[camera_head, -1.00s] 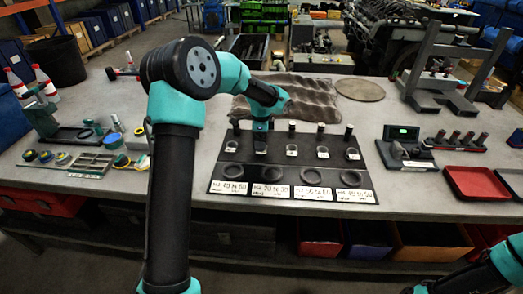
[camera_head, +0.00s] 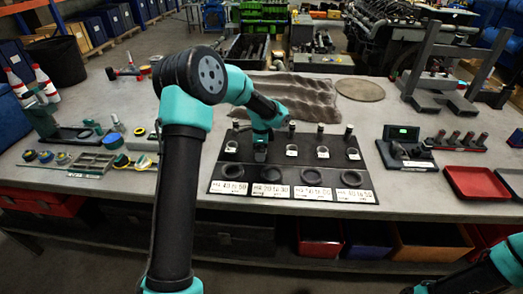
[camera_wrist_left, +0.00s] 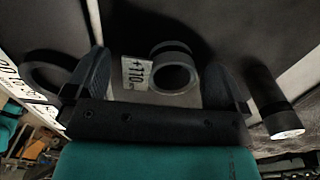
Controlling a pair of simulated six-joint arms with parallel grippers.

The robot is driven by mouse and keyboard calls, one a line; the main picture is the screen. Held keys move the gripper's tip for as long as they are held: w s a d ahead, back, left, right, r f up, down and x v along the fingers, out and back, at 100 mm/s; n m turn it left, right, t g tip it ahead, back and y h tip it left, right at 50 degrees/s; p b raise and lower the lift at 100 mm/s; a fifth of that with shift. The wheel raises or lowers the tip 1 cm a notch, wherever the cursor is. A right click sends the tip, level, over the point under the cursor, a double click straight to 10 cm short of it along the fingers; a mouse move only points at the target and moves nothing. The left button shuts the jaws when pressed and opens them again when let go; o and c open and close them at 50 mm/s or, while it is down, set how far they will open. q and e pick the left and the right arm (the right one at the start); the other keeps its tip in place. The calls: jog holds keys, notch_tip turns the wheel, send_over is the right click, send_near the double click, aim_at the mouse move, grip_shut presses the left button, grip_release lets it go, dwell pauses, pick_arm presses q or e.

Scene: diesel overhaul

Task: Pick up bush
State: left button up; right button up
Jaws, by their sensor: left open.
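A grey ring-shaped bush (camera_wrist_left: 174,72) stands beside a white tag (camera_wrist_left: 136,72) reading "+110" in the left wrist view. My left gripper (camera_head: 261,156) is open over the second column of the black board (camera_head: 373,187), hiding that column's bush in the head view. In the wrist view the bush lies between the two spread fingers of the left gripper (camera_wrist_left: 157,66), with gaps on both sides. Other tagged bushes stand in the same row, one to the left (camera_head: 231,146) and one to the right (camera_head: 292,150). My right gripper is out of frame.
Dark flat rings (camera_head: 310,176) lie in front of the bush row, and upright black pins (camera_head: 320,130) stand behind it. A pin (camera_wrist_left: 275,105) is close to one finger. A device with a green display (camera_head: 403,133) and a red tray (camera_head: 475,183) are at right.

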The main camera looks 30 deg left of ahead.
pick_arm(q)
jog(key=shift+c, duration=0.5)
jog(key=c, duration=0.9)
